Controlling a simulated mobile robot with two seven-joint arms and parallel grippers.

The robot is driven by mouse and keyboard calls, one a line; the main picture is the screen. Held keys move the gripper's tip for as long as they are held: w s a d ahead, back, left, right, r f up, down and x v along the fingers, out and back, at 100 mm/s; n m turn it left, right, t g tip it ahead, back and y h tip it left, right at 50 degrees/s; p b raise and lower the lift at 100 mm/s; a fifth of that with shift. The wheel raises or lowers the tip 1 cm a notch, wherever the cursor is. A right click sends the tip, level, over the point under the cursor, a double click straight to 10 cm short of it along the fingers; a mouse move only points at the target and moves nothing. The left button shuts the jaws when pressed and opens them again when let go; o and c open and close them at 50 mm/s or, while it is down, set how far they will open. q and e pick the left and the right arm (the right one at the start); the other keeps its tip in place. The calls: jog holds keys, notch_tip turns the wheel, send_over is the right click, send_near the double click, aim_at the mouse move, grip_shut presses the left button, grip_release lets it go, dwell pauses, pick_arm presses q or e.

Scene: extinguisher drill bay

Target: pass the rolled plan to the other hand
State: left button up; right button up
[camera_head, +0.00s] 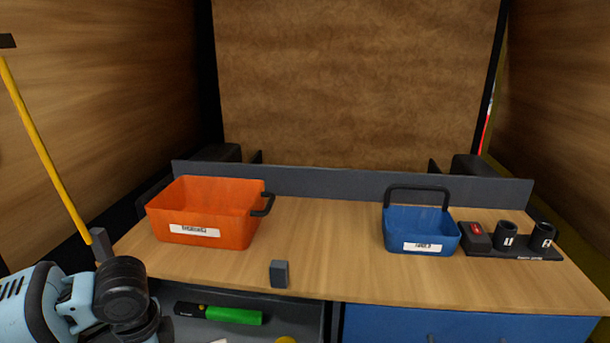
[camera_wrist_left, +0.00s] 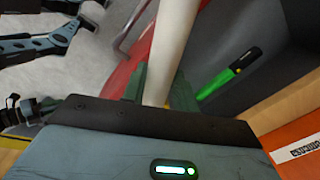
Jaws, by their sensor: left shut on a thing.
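The rolled plan (camera_wrist_left: 174,45) is a long white tube in the left wrist view, running from the top edge down to my left gripper (camera_wrist_left: 158,88). My left gripper is shut on it, with dark green finger parts on both sides of the tube. The tube's upper end is cut off by the frame, and its lower end is hidden behind the gripper body. In the head view part of my left arm shows at the bottom left, but neither the plan nor the jaws can be made out.
On the wooden bench (camera_head: 330,240) stand an orange bin (camera_head: 200,238), a blue handled basket (camera_head: 415,228), a black holder with cups (camera_head: 508,236) and a small grey block (camera_head: 280,274). A green-and-black tool (camera_head: 232,316) lies in the open drawer below. A yellow pole (camera_head: 45,155) leans at left.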

pick_arm(q)
jog(key=shift+s+d+r+n, duration=0.15)
jog(key=shift+d+n, duration=0.75)
jog(key=shift+n, duration=0.3)
jog(key=d+n, duration=0.1)
jog(key=n, duration=0.1)
jog(key=d+n, duration=0.1)
jog(key=n, duration=0.2)
jog(key=d+n+b, duration=0.1)
jog(key=n, duration=0.1)
jog(key=shift+s+d+r+g, duration=0.15)
jog(key=shift+d+r+g, duration=0.15)
jog(key=shift+d+r, duration=0.1)
jog(key=shift+s+d+r+n, duration=0.1)
jog(key=shift+d+n, duration=0.15)
jog(key=shift+n, duration=0.7)
jog(key=shift+d+r+n, duration=0.1)
jog(key=shift+d+n, duration=0.1)
jog(key=shift+n, duration=0.75)
pick_arm(e)
jog(key=shift+s+a+f+g, duration=0.2)
jog(key=shift+s+f+g, duration=0.1)
jog(key=shift+s+f, duration=0.95)
jog(key=shift+r, duration=0.1)
